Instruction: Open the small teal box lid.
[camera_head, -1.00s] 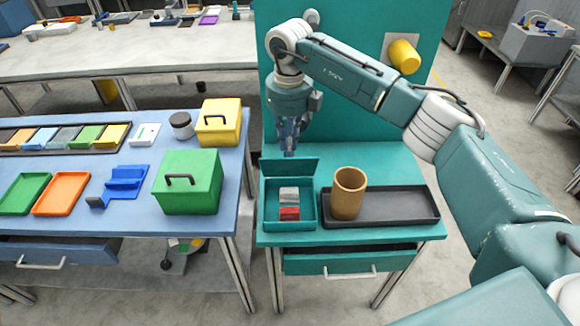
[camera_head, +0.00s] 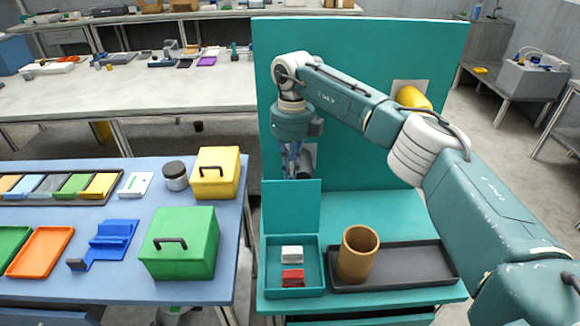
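The small teal box (camera_head: 272,283) stands on the teal table, left of a dark tray. Its lid (camera_head: 291,207) stands upright at the back edge, so the box is open. A white block (camera_head: 292,253) and a red block (camera_head: 292,278) are inside it. My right gripper (camera_head: 297,172) is just behind and above the lid's top edge, pointing down. The lid may hide its tips, and I cannot tell how far its fingers are apart. My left gripper is not in view.
A brown cup (camera_head: 357,254) stands on the dark tray (camera_head: 420,265) right of the box. A teal panel (camera_head: 370,75) rises behind the table. A blue table (camera_head: 110,255) on the left holds a green box (camera_head: 180,243) and a yellow box (camera_head: 215,173).

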